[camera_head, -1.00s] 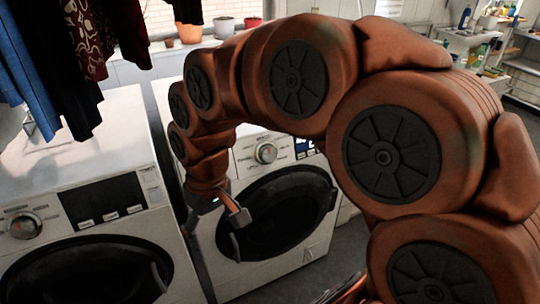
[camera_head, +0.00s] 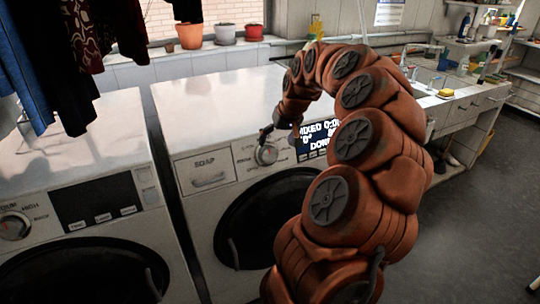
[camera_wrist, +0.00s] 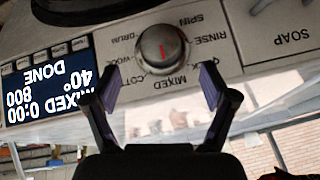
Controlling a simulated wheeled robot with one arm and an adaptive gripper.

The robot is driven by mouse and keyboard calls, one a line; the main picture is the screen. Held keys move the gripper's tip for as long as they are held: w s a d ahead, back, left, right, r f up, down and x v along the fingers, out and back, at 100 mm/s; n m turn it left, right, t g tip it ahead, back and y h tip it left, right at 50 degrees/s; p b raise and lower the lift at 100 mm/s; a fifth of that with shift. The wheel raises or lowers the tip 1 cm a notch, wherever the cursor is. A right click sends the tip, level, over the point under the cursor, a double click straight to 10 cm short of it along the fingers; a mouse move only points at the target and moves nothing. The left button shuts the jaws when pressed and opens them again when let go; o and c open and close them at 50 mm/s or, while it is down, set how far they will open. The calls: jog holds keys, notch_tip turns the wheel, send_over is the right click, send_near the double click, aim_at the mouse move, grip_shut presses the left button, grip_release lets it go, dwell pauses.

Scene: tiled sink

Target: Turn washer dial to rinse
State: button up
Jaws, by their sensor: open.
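The washer dial (camera_head: 266,155) is a round silver knob on the panel of the right-hand washer (camera_head: 198,148). In the wrist view the dial (camera_wrist: 163,46) appears upside down with a red mark on its face. Labels around it include RINSE, SPIN, MIXED and DRUM. The lit display (camera_wrist: 48,82) beside it reads MIXED, 40°, 800, 0:00 and DONE. My gripper (camera_head: 281,131) is at the dial's upper edge in the head view. In the wrist view my gripper (camera_wrist: 160,86) is open, its two fingers apart and short of the dial, with nothing between them.
A second washer (camera_head: 100,130) with its own dial (camera_head: 14,226) stands at the left, beyond a narrow gap. Clothes (camera_head: 60,60) hang above it. Flower pots (camera_head: 190,36) line the window sill. A sink counter (camera_head: 450,105) is at the right. The floor (camera_head: 470,220) there is clear.

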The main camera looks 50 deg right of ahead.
aim_at(270, 154)
jog(key=p+x, duration=0.1)
jog(key=x, duration=0.6)
jog(key=shift+w+a+f, duration=0.1)
jog(key=shift+a+f, duration=0.05)
jog(key=shift+c, duration=0.4)
jog(key=c, duration=1.1)
